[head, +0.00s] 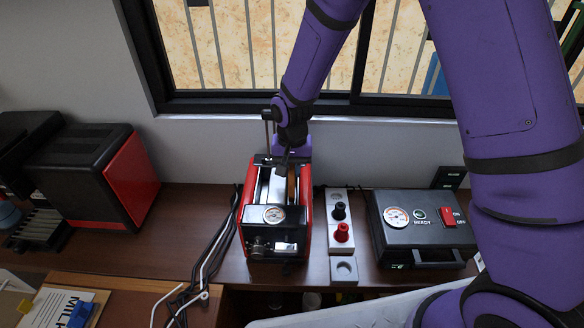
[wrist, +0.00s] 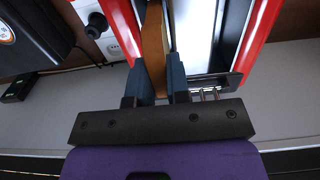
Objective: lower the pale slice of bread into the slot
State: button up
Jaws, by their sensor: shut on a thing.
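The red and black toaster (head: 307,214) stands on the brown counter below the window, with a round dial on its front end. My gripper (head: 290,168) is over the toaster's far part. In the wrist view its two dark fingers (wrist: 160,80) are shut on the slice of bread (wrist: 153,42), seen edge-on as a tan-brown strip. In the head view the bread (head: 292,186) is a thin brown edge along the right slot. How deep its lower edge sits is hidden.
A grey strip with black and red knobs (head: 341,232) and a black box with a gauge (head: 420,228) stand to the right. Cables (head: 205,262) run along the left. A black and red machine (head: 95,175) stands further left. The window sill (head: 220,105) is close behind.

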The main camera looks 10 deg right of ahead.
dwell(0.3)
jog(key=o, duration=1.4)
jog(key=shift+c, duration=0.2)
jog(key=shift+r, duration=0.1)
jog(key=shift+r, duration=6.9)
jog(key=s+a, duration=0.3)
jog(key=s, duration=1.2)
jog(key=shift+s, duration=0.35)
